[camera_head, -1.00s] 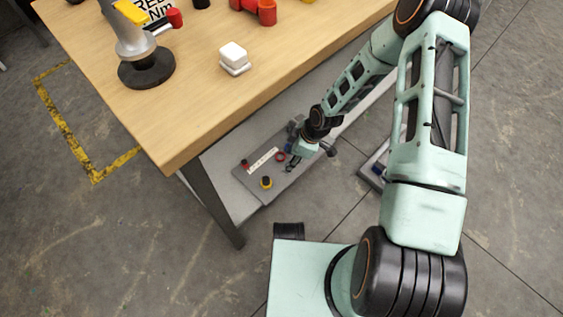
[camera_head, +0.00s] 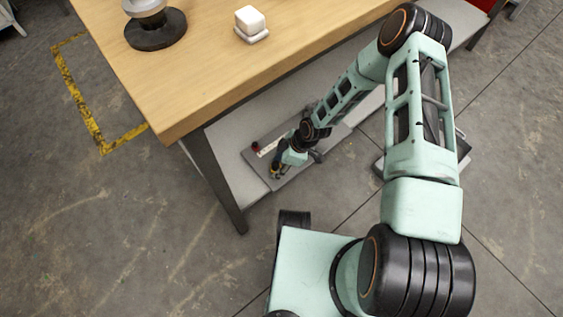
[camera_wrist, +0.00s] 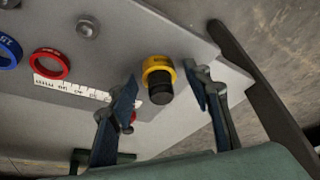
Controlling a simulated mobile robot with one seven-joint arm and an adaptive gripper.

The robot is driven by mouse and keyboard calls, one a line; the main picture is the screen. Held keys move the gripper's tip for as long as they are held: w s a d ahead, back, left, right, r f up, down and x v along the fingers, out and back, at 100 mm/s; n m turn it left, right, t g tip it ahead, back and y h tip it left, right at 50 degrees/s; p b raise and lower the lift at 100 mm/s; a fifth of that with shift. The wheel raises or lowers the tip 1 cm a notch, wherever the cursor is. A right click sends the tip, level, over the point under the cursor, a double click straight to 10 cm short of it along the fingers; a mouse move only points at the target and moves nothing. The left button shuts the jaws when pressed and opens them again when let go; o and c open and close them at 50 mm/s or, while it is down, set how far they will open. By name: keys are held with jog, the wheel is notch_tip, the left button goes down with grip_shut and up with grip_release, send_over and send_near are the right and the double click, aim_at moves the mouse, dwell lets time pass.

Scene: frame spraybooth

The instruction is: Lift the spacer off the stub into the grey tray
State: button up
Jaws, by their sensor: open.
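A yellow ring, the spacer (camera_wrist: 157,65), sits around a black stub (camera_wrist: 160,88) near the edge of a grey plate (camera_wrist: 190,35) in the wrist view. My gripper (camera_wrist: 160,76) is open, one finger on each side of the yellow ring and stub, with visible gaps. I cannot tell how far above the ring the fingertips are. In the head view my gripper (camera_head: 275,171) is over the near end of the plate (camera_head: 287,183) and largely hides the ring. A grey tray (camera_head: 379,166) shows partly behind my arm at the right.
The plate rests on a low shelf (camera_head: 225,150) under the wooden tabletop (camera_head: 200,85). A table leg (camera_head: 212,180) stands left of my gripper.

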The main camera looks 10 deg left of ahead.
jog(key=shift+a+f, duration=0.1)
jog(key=shift+f, duration=0.05)
jog(key=c, duration=1.2)
jog(key=shift+r+p, duration=1.95)
jog(key=shift+r, duration=1.35)
